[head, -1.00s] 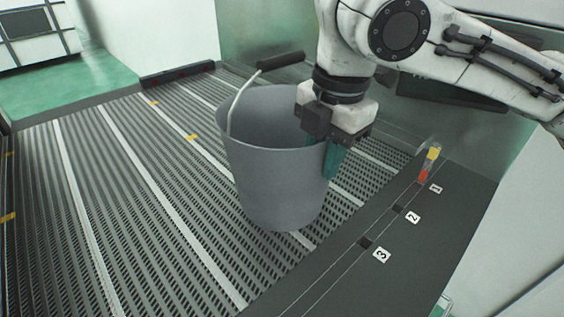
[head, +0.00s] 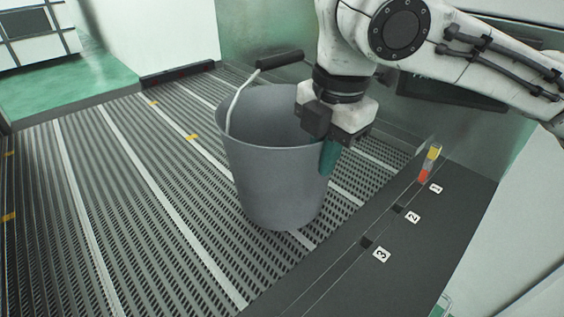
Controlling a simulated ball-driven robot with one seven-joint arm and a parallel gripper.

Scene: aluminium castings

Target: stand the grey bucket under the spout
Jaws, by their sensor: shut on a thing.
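The grey bucket (head: 272,180) is upright in the middle of the head view, over the slatted grating. Its wire handle with a dark grip (head: 280,59) stands up at the far left of the rim. My gripper (head: 328,152) points down at the bucket's right side and is shut on its rim, with one teal finger showing outside the wall. The other finger is hidden. I cannot tell whether the bucket's base touches the grating. No spout can be made out.
The ribbed grating (head: 110,200) is clear to the left of the bucket. A dark ledge (head: 330,275) runs along the right, with slots labelled 1, 2 and 3. A red and yellow piece (head: 429,164) stands at slot 1. A pale wall (head: 155,40) rises behind.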

